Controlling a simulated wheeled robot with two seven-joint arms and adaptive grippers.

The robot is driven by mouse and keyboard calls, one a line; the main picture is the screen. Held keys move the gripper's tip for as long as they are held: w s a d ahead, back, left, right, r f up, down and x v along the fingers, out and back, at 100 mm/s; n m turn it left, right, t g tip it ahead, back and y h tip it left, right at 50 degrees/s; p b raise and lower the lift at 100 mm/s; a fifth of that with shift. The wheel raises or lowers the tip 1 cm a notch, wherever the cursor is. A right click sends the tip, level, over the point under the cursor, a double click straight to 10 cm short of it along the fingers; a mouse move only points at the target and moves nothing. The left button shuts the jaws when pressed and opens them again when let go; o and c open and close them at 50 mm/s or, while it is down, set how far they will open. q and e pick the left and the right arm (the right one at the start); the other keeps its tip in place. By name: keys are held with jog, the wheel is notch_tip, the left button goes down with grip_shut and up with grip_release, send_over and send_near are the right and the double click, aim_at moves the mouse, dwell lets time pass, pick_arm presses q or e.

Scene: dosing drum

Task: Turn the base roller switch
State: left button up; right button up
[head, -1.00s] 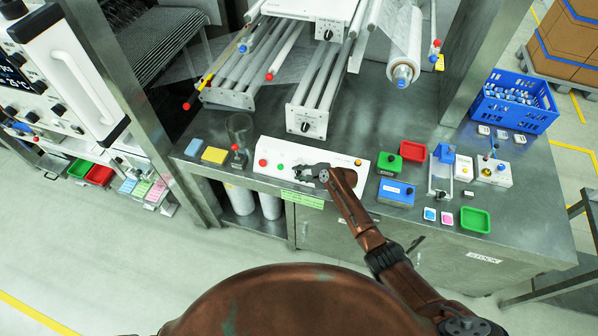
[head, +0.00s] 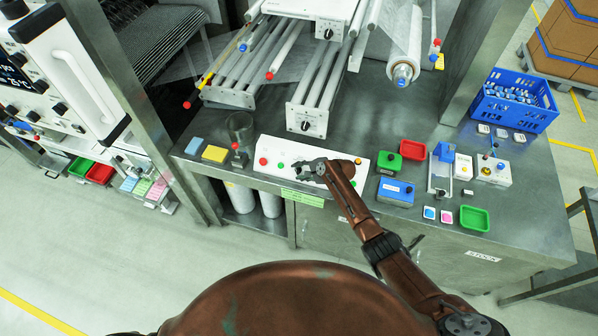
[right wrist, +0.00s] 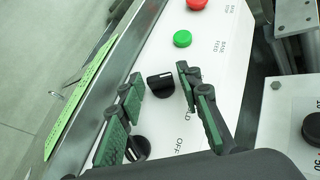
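The white control panel (head: 268,151) lies along the front edge of the steel bench. In the right wrist view the panel carries a red button (right wrist: 197,4) marked BASE STOP, a green button (right wrist: 182,39) marked BASE FEED, a black switch knob (right wrist: 160,84) and a second black knob (right wrist: 138,148). The label by the knobs is partly hidden; OFF is readable. My right gripper (head: 299,170) is over the panel. In the wrist view its green-padded fingers (right wrist: 161,82) are open, one on each side of the first black knob; contact cannot be told. My left gripper is not in view.
Rollers and a roller housing (head: 306,122) stand just behind the panel. A yellow block (head: 215,154) and a lever box (head: 239,158) are to its left.

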jog(key=shift+o, duration=0.7)
jog(key=v, duration=1.2)
